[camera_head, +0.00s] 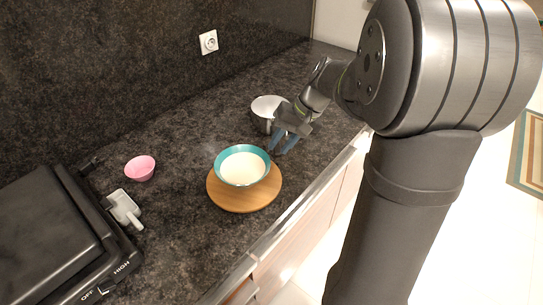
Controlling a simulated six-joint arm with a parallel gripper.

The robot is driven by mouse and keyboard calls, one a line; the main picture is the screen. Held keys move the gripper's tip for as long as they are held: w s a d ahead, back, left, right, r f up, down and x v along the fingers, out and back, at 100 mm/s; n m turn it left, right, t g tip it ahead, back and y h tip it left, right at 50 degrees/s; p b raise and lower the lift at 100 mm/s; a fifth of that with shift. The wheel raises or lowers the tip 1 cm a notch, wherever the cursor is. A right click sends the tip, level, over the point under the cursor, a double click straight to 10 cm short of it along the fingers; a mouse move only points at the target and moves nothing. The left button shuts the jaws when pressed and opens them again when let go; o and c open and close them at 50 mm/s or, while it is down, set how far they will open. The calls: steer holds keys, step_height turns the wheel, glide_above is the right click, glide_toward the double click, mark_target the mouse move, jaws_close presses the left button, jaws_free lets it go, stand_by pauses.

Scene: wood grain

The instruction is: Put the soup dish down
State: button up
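The soup dish (243,167) is a bowl with a teal rim and a pale, cream-coloured inside. It appears upright on a round wooden board (246,201) on the dark counter. My gripper (278,151) is just to the upper right of the dish, its bluish fingers pointing down toward the rim. The two fingers look apart, with a small gap between them. No part of the dish shows between them. I cannot tell whether a fingertip touches the rim.
A white and dark pot or bowl (264,108) stands close behind my gripper. A pink bowl (140,168), a grey-white scoop-like object (124,208) and a black grill (50,240) are to the left. The counter's front edge (281,225) runs close beside the board.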

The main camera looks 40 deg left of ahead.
mark_target(268, 161)
steer(key=v, duration=0.2)
steer(key=shift+w+d+r, duration=0.1)
steer(key=shift+r, duration=0.2)
steer(key=x, duration=1.2)
steer(key=shift+f, duration=0.1)
steer(key=shift+w+r, duration=0.1)
steer(key=shift+r, duration=1.55)
